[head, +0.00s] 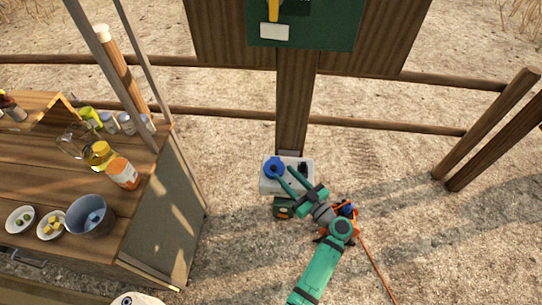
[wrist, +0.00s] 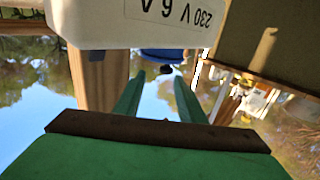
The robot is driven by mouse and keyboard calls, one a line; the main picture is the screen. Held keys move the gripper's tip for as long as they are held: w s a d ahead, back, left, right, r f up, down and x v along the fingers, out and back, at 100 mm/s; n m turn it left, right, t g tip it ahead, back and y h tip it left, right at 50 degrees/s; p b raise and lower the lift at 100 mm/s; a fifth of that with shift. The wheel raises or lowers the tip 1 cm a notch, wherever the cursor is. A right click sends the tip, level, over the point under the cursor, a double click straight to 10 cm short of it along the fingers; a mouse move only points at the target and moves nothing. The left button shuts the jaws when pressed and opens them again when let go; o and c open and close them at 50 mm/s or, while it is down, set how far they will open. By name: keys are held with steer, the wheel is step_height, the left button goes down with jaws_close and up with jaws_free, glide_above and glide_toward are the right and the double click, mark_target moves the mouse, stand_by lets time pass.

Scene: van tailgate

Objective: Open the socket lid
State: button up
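The socket box (head: 266,186) is white and fixed low on the wooden post. Its round blue lid (head: 274,163) is at the box's upper left, and looks closed. In the wrist view, the white box (wrist: 130,25) with its "230 V 6 A" label appears upside down, and the blue lid (wrist: 162,54) shows just below its edge. My gripper (head: 283,171) is at the box, its green fingers apart with nothing seen between them. In the wrist view my gripper (wrist: 154,82) points toward the blue lid. I cannot tell whether a finger touches it.
A green board (head: 330,30) hangs on the post above. An orange cable (head: 378,270) runs over the ground. Open ground lies to the right.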

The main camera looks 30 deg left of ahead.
mark_target(267, 163)
steer(key=x, duration=0.3)
steer(key=s+x, duration=0.1)
steer(key=x, duration=0.4)
steer(key=shift+s+a, duration=0.2)
steer(key=shift+a, duration=0.4)
steer(key=shift+w+a+f, duration=0.1)
steer(key=shift+w+a, duration=0.45)
steer(key=shift+a, duration=0.1)
steer(key=shift+a, duration=0.1)
jaws_close()
